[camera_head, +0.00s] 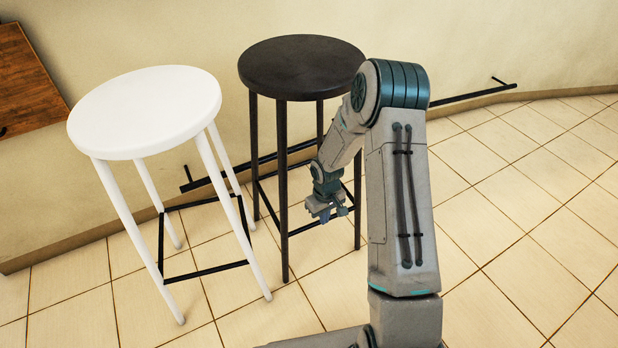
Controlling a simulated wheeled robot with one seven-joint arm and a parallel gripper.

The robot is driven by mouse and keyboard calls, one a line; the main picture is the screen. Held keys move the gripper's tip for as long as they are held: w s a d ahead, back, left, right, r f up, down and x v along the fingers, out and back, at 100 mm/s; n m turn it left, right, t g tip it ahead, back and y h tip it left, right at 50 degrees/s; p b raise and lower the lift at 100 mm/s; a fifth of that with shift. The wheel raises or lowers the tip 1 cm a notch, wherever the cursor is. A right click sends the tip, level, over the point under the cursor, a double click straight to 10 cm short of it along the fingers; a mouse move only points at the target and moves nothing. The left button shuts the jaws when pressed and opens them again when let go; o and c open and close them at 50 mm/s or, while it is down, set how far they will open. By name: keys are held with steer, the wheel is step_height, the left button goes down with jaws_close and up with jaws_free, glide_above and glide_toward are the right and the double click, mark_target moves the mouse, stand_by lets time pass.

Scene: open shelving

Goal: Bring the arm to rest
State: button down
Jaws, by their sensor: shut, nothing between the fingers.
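My arm (402,190) stands upright right of centre, with its elbow at the top and its forearm bent down to the left. My gripper (327,212) hangs at the end of the forearm, pointing down. It is small in the view; it looks shut and holds nothing. In the picture it overlaps the legs of the black stool; I cannot tell the gap between them.
A black round stool (301,65) stands behind my arm, partly hidden by it. A white round stool (145,110) stands to the left. A wooden surface (25,85) shows at the left edge. A dark rail (470,96) runs along the wall. The tiled floor (530,220) at right is clear.

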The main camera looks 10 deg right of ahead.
steer(key=shift+r, duration=0.1)
steer(key=s+r+m+p, duration=0.15)
steer(key=r+p, duration=0.35)
steer(key=r, duration=0.6)
steer(key=s+d+r+t+h+p, duration=0.15)
steer(key=r+p, duration=0.25)
steer(key=r, duration=0.7)
steer(key=s+r+p, duration=0.3)
steer(key=r+p, duration=0.2)
steer(key=r, duration=0.7)
steer(key=s+r+m+p, duration=0.1)
steer(key=s+r+p, duration=0.4)
steer(key=r, duration=0.4)
steer(key=s+a+r+m+t+y+p, duration=0.1)
steer(key=s+r+p, duration=0.5)
steer(key=r, duration=0.4)
steer(key=s+a+r+m+p, duration=0.1)
steer(key=s+r+p, duration=0.4)
steer(key=r, duration=0.4)
steer(key=shift+s+a+r, duration=0.2)
steer(key=shift+s+r, duration=0.15)
steer(key=shift+s, duration=0.4)
steer(key=shift+y, duration=0.25)
